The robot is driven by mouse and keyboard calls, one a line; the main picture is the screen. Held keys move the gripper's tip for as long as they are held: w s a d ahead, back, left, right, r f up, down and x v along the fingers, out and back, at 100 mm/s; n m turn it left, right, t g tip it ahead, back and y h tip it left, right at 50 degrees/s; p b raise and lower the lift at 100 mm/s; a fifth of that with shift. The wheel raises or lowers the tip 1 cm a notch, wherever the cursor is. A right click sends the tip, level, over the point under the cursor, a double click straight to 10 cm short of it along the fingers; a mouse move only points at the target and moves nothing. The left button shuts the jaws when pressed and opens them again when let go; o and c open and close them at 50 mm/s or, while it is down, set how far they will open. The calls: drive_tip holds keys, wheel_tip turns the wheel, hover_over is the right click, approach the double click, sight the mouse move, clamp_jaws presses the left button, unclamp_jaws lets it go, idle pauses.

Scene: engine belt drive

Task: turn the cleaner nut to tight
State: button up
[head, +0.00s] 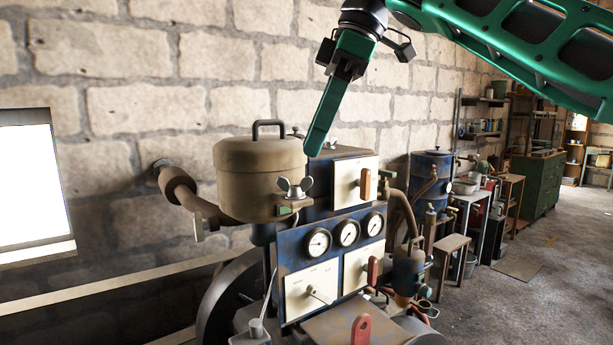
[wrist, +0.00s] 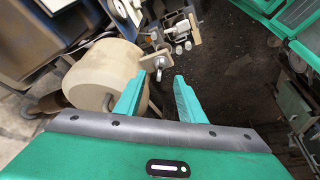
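The cleaner nut looks like a wing nut (head: 294,188) on a small bracket at the right side of the tan air cleaner canister (head: 258,165). In the wrist view, the wing nut (wrist: 157,64) is just beyond my fingertips, and the canister (wrist: 98,75) is to their left. My gripper (head: 316,150) is above and a little right of the nut in the head view, pointing down. In the wrist view, my gripper (wrist: 160,80) has its two green fingers apart with nothing between them. I cannot tell whether the nut is tight.
A blue panel with gauges (head: 347,232) and levers is below and right of the nut. The canister has a black top handle (head: 268,128). A pipe (head: 180,190) runs to the stone wall. A blue drum (head: 430,180) stands farther right, with open floor (head: 540,250) beyond.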

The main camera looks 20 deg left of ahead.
sight(295, 186)
drive_tip(key=x, duration=0.6)
drive_tip(key=shift+a+f, duration=0.15)
drive_tip(key=shift+f, duration=0.2)
